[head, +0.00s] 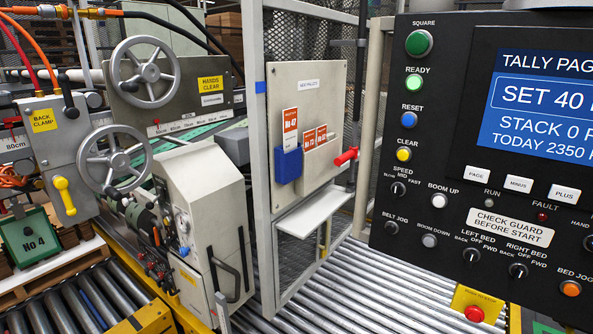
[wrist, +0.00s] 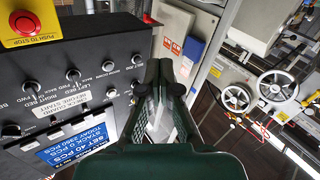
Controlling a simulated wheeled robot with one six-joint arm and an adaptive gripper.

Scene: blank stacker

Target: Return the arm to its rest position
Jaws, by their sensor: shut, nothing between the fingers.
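My gripper (wrist: 164,90) shows in the wrist view, dark green with black fingertips. Its fingers are together and nothing is held between them. It hangs in the air in front of the machine, with the control panel (wrist: 75,90) to its left and the grey board with orange tags (wrist: 180,43) beyond its tips. Neither my gripper nor my arm shows in the head view.
The black control panel (head: 440,180) fills the right of the head view, with a red stop button (head: 474,313) below. A mesh guard frame (head: 262,150) stands at centre. Handwheels (head: 146,72) and a roller conveyor (head: 75,305) are at left.

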